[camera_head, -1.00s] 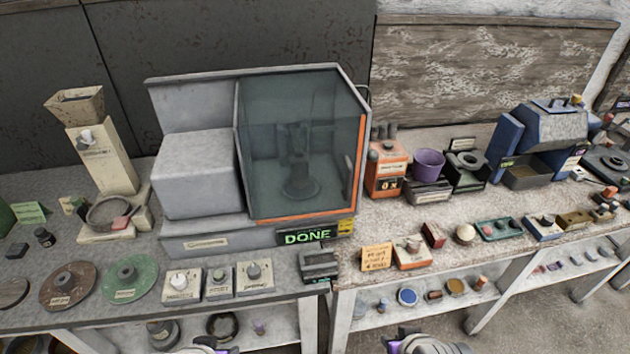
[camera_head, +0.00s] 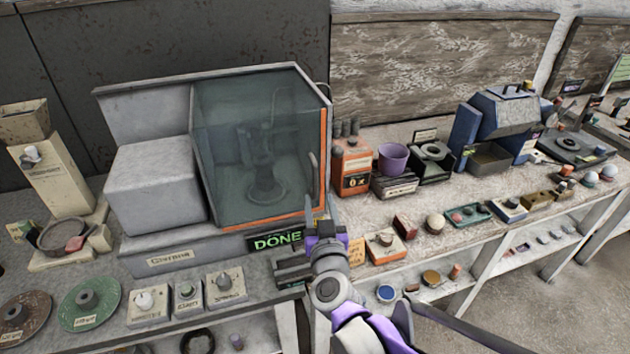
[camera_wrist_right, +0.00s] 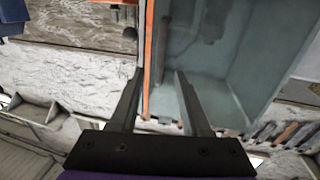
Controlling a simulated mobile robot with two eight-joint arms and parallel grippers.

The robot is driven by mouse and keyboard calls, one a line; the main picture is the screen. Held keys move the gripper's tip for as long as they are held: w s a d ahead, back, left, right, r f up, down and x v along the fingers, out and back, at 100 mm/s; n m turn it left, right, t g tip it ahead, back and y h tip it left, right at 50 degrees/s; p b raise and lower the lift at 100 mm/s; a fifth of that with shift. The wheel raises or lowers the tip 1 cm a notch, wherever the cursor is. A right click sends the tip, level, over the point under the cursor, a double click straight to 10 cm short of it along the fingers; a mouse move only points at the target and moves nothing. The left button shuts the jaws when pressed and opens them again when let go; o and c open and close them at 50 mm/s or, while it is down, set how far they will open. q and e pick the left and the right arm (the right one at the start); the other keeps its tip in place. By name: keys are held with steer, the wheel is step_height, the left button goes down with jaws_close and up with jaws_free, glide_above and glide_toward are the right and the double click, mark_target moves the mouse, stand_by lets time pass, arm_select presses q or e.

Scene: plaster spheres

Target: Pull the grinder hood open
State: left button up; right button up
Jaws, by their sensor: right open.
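The grinder hood (camera_head: 232,130) is a tinted see-through cover with an orange edge on a grey machine, and it is closed. Its upright grey handle (camera_head: 313,178) is at the right side, beside the orange edge. My right gripper (camera_head: 309,205) is open at the hood's lower right corner, just below the handle. In the right wrist view, the open fingers (camera_wrist_right: 158,74) point at the hood's orange edge (camera_wrist_right: 149,45), with a thin grey bar, seemingly the handle (camera_wrist_right: 163,52), between their lines. I cannot tell if they touch. My left gripper is out of view.
A green DONE display (camera_head: 277,240) is on the machine's base, close to my right gripper. An orange box (camera_head: 352,168) and a purple cup (camera_head: 393,158) stand right of the hood. Small blocks and spheres line the bench front.

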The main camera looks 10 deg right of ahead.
mark_target(315, 183)
steer(key=w+p, duration=0.1)
steer(key=w, duration=0.7)
steer(key=shift+w+d, duration=0.2)
jaws_close()
stand_by(1.1)
